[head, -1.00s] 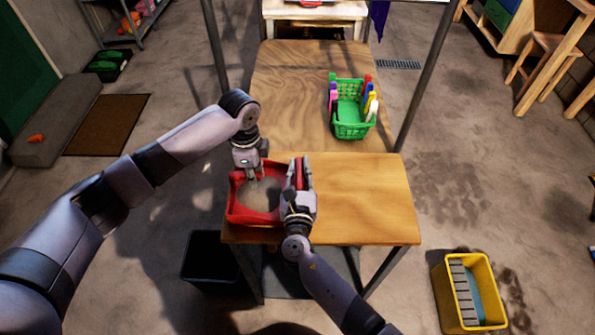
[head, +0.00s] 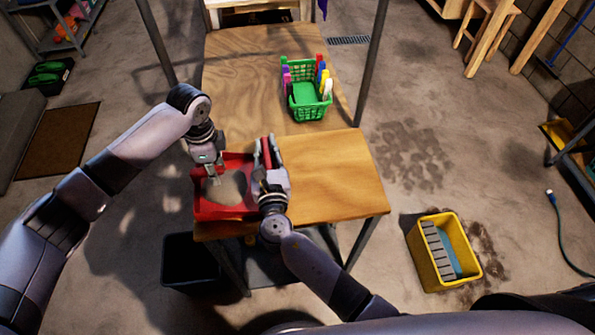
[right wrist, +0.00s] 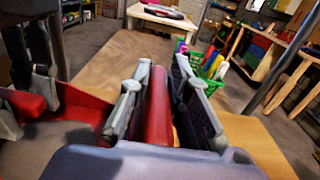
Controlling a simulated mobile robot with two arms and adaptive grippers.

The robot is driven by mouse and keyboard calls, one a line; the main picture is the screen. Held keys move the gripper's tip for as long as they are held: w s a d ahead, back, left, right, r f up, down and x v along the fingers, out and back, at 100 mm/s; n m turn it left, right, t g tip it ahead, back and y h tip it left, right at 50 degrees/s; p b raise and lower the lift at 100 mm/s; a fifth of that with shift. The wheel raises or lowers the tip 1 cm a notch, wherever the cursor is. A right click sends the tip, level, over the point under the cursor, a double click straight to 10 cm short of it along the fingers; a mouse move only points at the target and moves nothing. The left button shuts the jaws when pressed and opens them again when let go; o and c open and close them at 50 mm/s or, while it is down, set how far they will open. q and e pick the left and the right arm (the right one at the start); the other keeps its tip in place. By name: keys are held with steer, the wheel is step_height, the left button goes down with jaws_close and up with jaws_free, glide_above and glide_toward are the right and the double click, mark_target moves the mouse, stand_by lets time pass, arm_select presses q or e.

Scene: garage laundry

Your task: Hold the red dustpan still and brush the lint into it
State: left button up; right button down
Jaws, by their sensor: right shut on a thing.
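The red dustpan (head: 222,211) lies at the left end of the near wooden table. A grey patch (head: 232,187) shows inside it; I cannot make out whether this is lint. My left gripper (head: 214,180) points down at the pan's far left part; its fingertips are too small to read. My right gripper (head: 268,150) is at the pan's right side, shut on a red bar-like thing, which stands between its fingers in the right wrist view (right wrist: 157,108). It looks like a brush handle; its lower end is hidden. The dustpan also shows in the right wrist view (right wrist: 85,108).
The wooden table (head: 335,175) is bare right of my right gripper. A green basket (head: 308,103) with coloured bottles stands further back. A yellow bucket (head: 443,270) is on the floor at right, a dark bin (head: 188,262) below the table's left end.

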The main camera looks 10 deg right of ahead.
arm_select(q)
steer(key=shift+o, duration=1.1)
steer(key=shift+d, duration=0.1)
steer(key=shift+r, duration=0.1)
